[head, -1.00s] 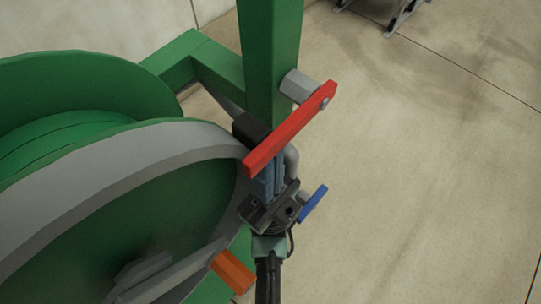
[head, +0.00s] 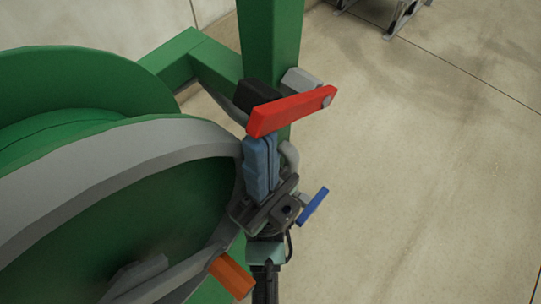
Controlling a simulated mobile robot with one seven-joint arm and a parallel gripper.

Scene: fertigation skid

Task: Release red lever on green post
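The red lever (head: 290,110) is on the upright green post (head: 270,45). It is pivoted at its right end on a grey hexagonal fitting (head: 300,80). It slopes gently down to the left across the post. My gripper (head: 261,150) comes from below, with its blue-grey fingers under the lever's left end. A black block (head: 258,95) shows just beyond the lever and looks like part of my fingertips. The lever hides the stretch between, so finger contact and any gap between the fingers are unclear.
A large green and grey reel (head: 120,190) fills the left, close beside my gripper. A blue lever (head: 313,206) is just right of my wrist, and an orange block (head: 231,276) is below left. The concrete floor (head: 430,180) at right is open.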

